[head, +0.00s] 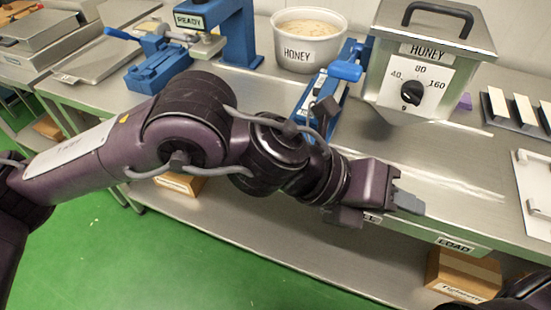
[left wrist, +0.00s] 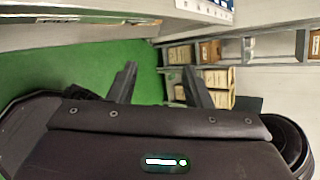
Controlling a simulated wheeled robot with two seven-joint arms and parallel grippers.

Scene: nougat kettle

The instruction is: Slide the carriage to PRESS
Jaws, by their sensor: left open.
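My left gripper (head: 410,202) is over the front edge of the steel bench (head: 450,205). In the left wrist view its two fingers (left wrist: 160,85) are spread with nothing between them. A LOAD label (head: 455,245) is on the bench's front edge, right of and below the gripper. Another label (head: 371,217), partly hidden by the gripper, ends in "LL". I see no PRESS label. A blue device with a blue knob (head: 345,70) stands behind my arm, partly hidden. I cannot tell whether it is the carriage. My right gripper is not in view.
A blue press marked READY (head: 230,30), a white HONEY tub (head: 310,40) and a steel HONEY kettle with a dial (head: 430,65) stand behind my arm. A white-barred rack (head: 520,112) is at right. Boxes (head: 465,272) sit below the bench. The floor is green.

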